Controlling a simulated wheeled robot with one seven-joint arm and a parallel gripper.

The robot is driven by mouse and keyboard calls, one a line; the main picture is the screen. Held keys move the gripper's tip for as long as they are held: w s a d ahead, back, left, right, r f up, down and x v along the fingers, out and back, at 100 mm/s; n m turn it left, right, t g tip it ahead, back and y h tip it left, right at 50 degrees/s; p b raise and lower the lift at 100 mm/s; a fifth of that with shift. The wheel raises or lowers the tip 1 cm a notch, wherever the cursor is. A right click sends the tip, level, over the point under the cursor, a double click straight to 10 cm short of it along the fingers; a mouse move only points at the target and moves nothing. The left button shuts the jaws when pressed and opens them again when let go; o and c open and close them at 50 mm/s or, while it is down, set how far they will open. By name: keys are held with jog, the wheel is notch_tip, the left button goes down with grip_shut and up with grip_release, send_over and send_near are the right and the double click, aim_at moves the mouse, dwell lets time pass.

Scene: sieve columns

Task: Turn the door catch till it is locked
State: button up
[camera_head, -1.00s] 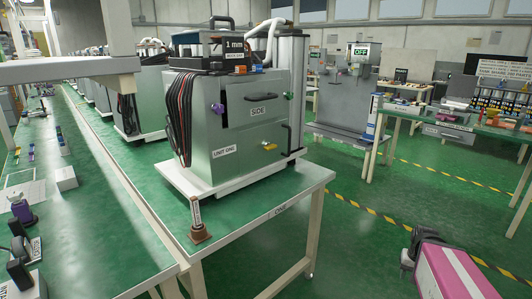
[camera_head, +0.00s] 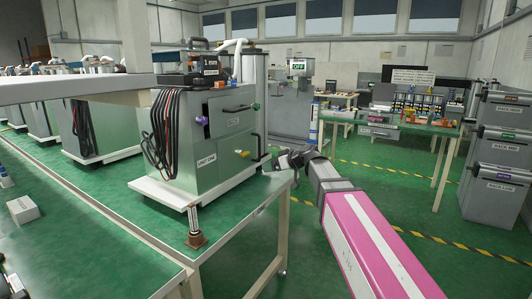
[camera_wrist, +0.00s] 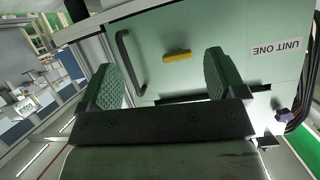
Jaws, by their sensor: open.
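The metal cabinet labelled UNIT ONE (camera_head: 215,163) stands on a white base on the green table. Its lower door carries a small yellow catch (camera_head: 243,153) and a black bar handle (camera_head: 257,148). In the wrist view the yellow catch (camera_wrist: 177,55) lies roughly level across the door, beside the handle (camera_wrist: 130,62). My gripper (camera_head: 283,158) is at the table's right corner, to the right of the door. In the wrist view my gripper (camera_wrist: 160,75) has its fingers spread apart and faces the door. The catch shows between the fingers, apart from them.
A purple knob (camera_head: 202,120) and a green knob (camera_head: 256,106) sit higher on the cabinet, with black cables (camera_head: 163,130) at its left. A small brown-based post (camera_head: 195,238) stands on the table's front edge. Open floor with striped tape lies to the right.

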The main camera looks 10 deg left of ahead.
jog(key=n+y, duration=0.1)
jog(key=y, duration=0.1)
send_near(247, 154)
jog(key=shift+n, duration=0.3)
jog(key=x, duration=1)
jog(key=shift+a, duration=0.25)
jog(key=c, duration=1)
jog(key=o, duration=1)
